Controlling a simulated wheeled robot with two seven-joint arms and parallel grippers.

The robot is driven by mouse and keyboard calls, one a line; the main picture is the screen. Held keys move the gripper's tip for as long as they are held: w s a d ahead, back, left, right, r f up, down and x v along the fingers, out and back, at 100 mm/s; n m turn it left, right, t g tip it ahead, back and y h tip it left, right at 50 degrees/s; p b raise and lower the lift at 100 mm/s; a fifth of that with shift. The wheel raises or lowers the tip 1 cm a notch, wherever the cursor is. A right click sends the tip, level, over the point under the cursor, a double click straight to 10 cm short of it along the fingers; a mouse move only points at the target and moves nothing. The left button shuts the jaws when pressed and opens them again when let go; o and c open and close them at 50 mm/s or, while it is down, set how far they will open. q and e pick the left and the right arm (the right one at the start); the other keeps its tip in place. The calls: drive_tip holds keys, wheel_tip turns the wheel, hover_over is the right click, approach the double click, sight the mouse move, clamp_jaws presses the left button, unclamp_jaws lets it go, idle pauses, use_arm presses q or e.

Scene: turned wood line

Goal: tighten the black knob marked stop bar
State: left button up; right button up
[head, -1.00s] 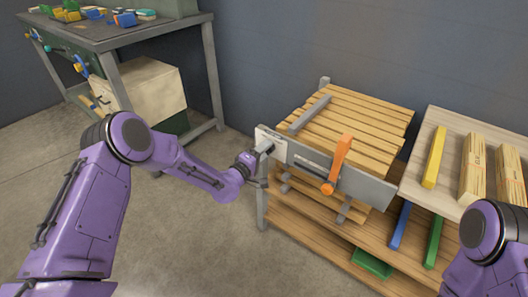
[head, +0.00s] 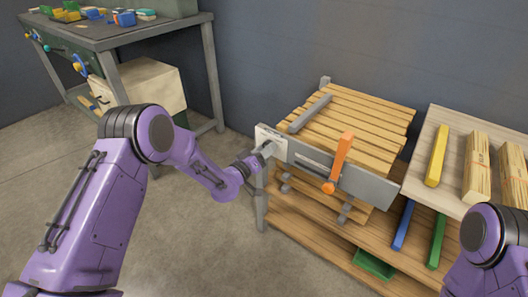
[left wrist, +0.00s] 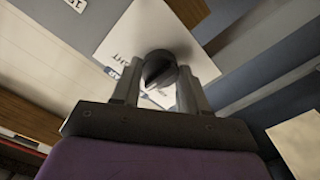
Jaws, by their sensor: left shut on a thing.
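The black knob (left wrist: 158,70) sits on a white label plate (left wrist: 118,45) in the left wrist view. The lettering on the plate is partly covered and cannot be read for certain. My left gripper (left wrist: 160,88) is shut on the knob, with one finger on each side of it. In the head view my left gripper (head: 262,158) is at the white plate (head: 268,140) on the left end of the grey front rail (head: 330,168); the knob is hidden there. My right arm shows at the lower right, but its gripper is out of view.
An orange lever (head: 341,160) stands on the front rail, right of my left gripper. A slatted wooden top (head: 350,115) lies behind the rail. A side shelf at right holds a yellow bar (head: 437,157) and wood bundles. A workbench (head: 120,35) stands at the back left.

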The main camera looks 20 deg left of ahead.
use_arm(q)
drive_tip(key=shift+s+f+m+b, duration=0.1)
drive_tip(key=shift+m+b, duration=0.4)
drive_tip(key=shift+m, duration=1.55)
drive_tip(key=shift+f+m+b, duration=0.1)
drive_tip(key=shift+m+b, duration=0.35)
drive_tip(key=shift+m, duration=1.6)
drive_tip(key=o, duration=1.1)
drive_tip(key=shift+r, duration=0.1)
drive_tip(key=shift+c, duration=0.2)
drive_tip(key=v, duration=1)
drive_tip(key=shift+s, duration=0.2)
drive_tip(key=shift+a, duration=0.15)
